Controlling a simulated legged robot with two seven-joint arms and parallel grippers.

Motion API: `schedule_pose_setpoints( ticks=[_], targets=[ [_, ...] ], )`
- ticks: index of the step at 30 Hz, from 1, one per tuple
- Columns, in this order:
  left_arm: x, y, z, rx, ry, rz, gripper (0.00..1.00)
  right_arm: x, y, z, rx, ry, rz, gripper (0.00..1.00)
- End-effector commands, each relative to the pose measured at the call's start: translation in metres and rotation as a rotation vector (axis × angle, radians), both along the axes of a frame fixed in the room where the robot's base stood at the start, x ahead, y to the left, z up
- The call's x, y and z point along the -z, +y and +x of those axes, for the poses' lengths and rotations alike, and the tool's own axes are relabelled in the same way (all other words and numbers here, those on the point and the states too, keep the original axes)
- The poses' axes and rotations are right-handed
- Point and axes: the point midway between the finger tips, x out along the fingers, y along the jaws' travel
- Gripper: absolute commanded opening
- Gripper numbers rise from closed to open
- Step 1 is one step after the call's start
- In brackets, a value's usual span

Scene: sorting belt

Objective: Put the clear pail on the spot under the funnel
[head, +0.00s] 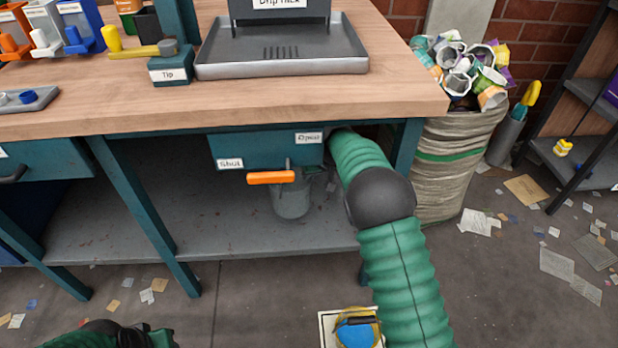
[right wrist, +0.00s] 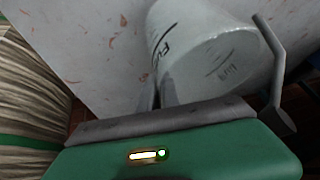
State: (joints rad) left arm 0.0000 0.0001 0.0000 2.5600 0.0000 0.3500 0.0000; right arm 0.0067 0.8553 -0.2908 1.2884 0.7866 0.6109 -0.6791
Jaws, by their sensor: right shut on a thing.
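The clear pail (head: 291,200) shows as a greyish see-through bucket below the orange valve handle (head: 271,177), under the bench. In the right wrist view the pail (right wrist: 205,55) is close up, tilted in the picture, with dark lettering on its side. My right gripper (right wrist: 205,100) is shut on it; the exact grip point is hard to make out. In the head view my right arm reaches under the bench, and the bench front partly hides the gripper. The funnel and the spot under it cannot be made out.
A teal valve box (head: 262,150) labelled Shut and Open hangs under the bench top (head: 150,95). A grey lower shelf (head: 215,235) lies below. Bench legs stand either side. A full striped sack (head: 455,165) stands close to the right of my arm.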

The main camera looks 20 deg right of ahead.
Motion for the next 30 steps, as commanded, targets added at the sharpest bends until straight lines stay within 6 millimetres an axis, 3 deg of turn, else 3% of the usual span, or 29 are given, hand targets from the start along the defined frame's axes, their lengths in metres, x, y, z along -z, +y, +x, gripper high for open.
schedule_pose_setpoints(
  ticks=[3,10,16,26,27,30],
  targets=[
    [0.006,0.000,0.000,0.000,0.000,0.000,0.36,0.001,-0.005,0.015,0.001,-0.004,0.000,0.00],
    [0.010,0.000,0.000,0.000,0.000,0.000,0.36,0.001,-0.008,0.028,-0.001,-0.002,0.000,0.00],
    [0.048,0.000,0.000,0.000,0.001,0.000,0.36,0.040,-0.007,0.028,-0.001,0.000,0.002,0.00],
    [0.043,0.000,0.000,0.000,0.000,0.000,0.36,0.037,-0.008,0.028,0.000,-0.001,0.002,0.00],
    [0.043,0.000,0.000,0.000,0.000,0.000,0.36,0.037,-0.008,0.028,0.000,0.000,0.002,0.10],
    [0.043,0.000,0.000,0.000,0.000,0.000,0.36,0.037,-0.008,0.028,0.000,0.000,0.002,0.23]
  ],
)
